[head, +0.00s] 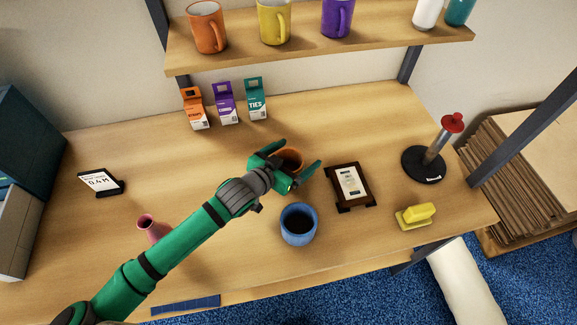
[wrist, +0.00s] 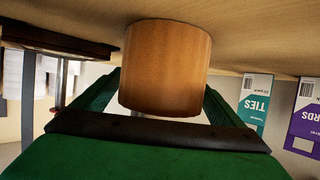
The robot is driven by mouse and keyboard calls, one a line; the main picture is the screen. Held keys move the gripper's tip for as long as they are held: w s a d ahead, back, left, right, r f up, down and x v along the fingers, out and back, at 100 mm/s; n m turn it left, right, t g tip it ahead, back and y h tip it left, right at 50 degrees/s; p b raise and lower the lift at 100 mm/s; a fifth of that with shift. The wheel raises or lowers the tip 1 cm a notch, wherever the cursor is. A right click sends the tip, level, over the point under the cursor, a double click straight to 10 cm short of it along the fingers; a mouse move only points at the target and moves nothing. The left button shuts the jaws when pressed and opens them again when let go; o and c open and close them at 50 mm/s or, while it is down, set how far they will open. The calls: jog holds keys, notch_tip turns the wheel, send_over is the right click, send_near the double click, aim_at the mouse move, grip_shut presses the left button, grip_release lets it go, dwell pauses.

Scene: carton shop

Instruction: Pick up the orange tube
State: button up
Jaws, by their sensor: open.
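The orange tube (head: 291,157) stands on the table near its middle, partly hidden by my gripper in the head view. Its top looks open and dark inside. In the wrist view, which is upside down, the orange tube (wrist: 165,65) fills the upper middle as a plain orange-brown cylinder. My gripper (head: 301,153) is open, with one green finger on each side of the tube. In the wrist view my gripper (wrist: 163,82) has its fingers flanking the tube. I cannot tell whether either finger touches it.
A blue pot (head: 298,229) stands just in front of the tube. A dark framed stand (head: 350,186) is close on the right. Several small cartons (head: 228,106) stand behind, below a shelf (head: 320,48) with mugs. A pink vase (head: 148,223) is beside my arm.

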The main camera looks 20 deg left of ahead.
jog(key=c, duration=1.1)
